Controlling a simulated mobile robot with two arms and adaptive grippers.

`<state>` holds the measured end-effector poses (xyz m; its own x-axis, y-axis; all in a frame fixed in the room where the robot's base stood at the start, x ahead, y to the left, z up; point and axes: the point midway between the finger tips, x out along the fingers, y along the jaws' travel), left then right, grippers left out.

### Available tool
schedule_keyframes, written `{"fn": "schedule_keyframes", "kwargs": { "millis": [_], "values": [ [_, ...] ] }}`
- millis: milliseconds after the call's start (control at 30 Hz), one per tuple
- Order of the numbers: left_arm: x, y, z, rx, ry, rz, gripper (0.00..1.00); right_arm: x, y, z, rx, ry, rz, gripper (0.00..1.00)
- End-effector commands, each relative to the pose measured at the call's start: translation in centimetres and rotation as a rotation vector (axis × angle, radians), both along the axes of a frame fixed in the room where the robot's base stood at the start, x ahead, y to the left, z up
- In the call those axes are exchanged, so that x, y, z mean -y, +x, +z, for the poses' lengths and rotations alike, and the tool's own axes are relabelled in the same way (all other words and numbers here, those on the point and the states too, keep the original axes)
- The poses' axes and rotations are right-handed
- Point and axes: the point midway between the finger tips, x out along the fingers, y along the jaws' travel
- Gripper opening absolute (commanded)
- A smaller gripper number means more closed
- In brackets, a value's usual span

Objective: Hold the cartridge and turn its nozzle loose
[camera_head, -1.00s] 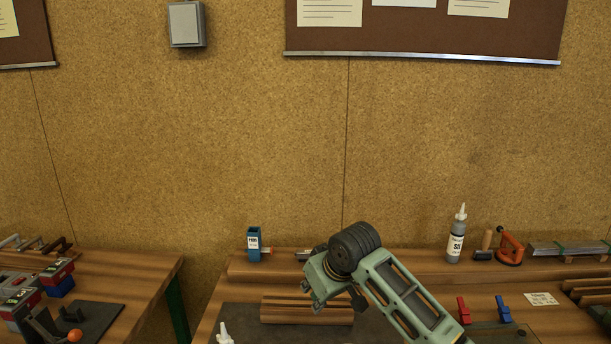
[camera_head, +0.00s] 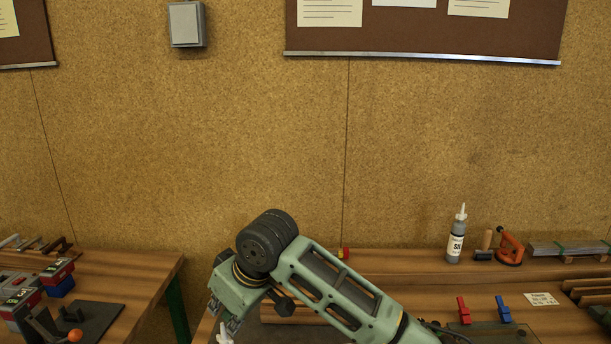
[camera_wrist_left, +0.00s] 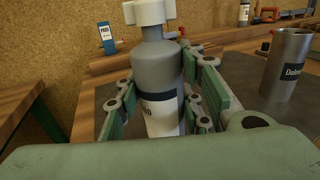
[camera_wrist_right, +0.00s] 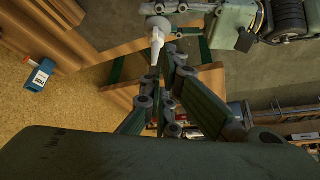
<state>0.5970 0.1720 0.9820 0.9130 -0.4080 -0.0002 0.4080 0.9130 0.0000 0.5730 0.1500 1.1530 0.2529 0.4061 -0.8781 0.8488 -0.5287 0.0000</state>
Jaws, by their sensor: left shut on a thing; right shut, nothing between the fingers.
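The cartridge (camera_wrist_left: 158,70) is grey with a pale label and stands upright in the left wrist view. My left gripper (camera_wrist_left: 152,105) is shut on its body. The nozzle's white winged base (camera_wrist_left: 150,12) sits on top of the cartridge, cut by the frame's upper edge. In the right wrist view the white tapered nozzle (camera_wrist_right: 157,38) lies just beyond the fingertips of my right gripper (camera_wrist_right: 163,70), which is shut and empty. I cannot tell whether they touch. In the head view the nozzle tip (camera_head: 224,336) shows at the bottom edge, by my right gripper (camera_head: 228,325).
A metal cup (camera_wrist_left: 287,65) stands right of the cartridge on a dark mat. A blue container (camera_wrist_left: 106,38) stands farther back on the bench. A white-tipped bottle (camera_head: 456,238), an orange tool (camera_head: 510,248) and red and blue clips (camera_head: 503,309) are at the right.

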Motion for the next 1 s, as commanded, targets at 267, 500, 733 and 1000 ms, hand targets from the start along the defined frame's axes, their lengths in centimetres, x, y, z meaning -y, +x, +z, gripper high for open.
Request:
{"fn": "schedule_keyframes", "kwargs": {
  "millis": [267, 500, 733, 1000],
  "values": [
    [0.0, 0.0, 0.0, 0.000, -0.001, -0.001, 0.00, 0.0, 0.0, -3.0, -0.001, 0.000, 0.000, 0.00],
    [0.1, 0.0, 0.0, 0.000, -0.001, -0.001, 0.00, 0.0, 0.0, -3.6, 0.001, 0.000, 0.000, 0.00],
    [0.1, 0.0, 0.0, 0.000, -0.001, -0.001, 0.00, 0.0, 0.0, -3.6, 0.001, 0.000, 0.000, 0.00],
    [0.1, 0.0, 0.0, 0.000, -0.001, -0.001, 0.00, -0.1, 0.2, -3.6, 0.000, 0.001, -0.001, 0.00]
  ]
}}
